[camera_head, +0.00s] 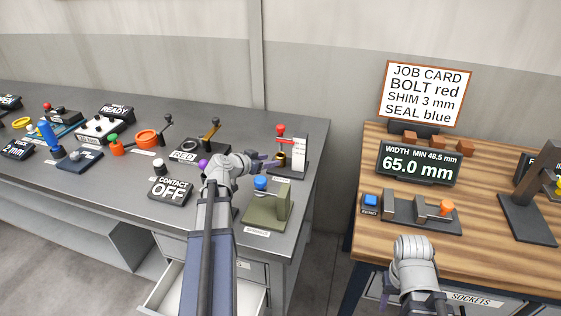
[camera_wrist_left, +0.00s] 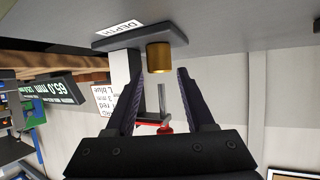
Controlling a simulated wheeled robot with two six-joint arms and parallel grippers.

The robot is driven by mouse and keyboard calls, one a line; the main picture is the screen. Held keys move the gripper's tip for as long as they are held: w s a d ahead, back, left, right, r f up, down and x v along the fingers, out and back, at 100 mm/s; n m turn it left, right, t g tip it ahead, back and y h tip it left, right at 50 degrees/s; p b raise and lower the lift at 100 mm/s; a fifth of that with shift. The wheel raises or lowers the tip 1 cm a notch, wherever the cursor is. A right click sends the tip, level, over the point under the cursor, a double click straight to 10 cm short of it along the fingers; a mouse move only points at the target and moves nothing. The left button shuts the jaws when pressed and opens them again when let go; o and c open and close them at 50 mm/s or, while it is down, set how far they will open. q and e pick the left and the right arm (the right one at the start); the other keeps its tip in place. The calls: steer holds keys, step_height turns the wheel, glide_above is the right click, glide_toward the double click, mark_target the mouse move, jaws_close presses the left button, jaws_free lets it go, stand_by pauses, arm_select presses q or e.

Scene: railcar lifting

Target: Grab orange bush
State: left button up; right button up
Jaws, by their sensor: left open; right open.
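The orange bush is the brass-coloured cylinder (camera_wrist_left: 159,57) in the left wrist view, which shows the scene upside down. It stands on the dark base of the depth gauge (camera_wrist_left: 120,40); in the head view the bush (camera_head: 281,159) looks small, under the gauge's red-topped spindle. My left gripper (camera_head: 270,160) is at the gauge. Its fingers (camera_wrist_left: 158,80) are open and spread to either side of the bush's line, with the bush just past the tips and nothing held. My right gripper (camera_head: 424,304) is at the bottom edge, mostly cut off, fingers apart.
The gauge's spindle (camera_wrist_left: 162,98) and red knob (camera_wrist_left: 165,128) lie between my left fingers in the picture. A green block fixture (camera_head: 268,210) with a blue button stands nearby on the grey bench. The wooden bench (camera_head: 480,240) carries a display and a job card (camera_head: 425,92).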

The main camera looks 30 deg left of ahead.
mark_target(281, 158)
arm_select(q)
steer(key=shift+b+x, duration=1.5)
steer(key=shift+x, duration=2.3)
steer(key=shift+r, duration=0.1)
jaws_close()
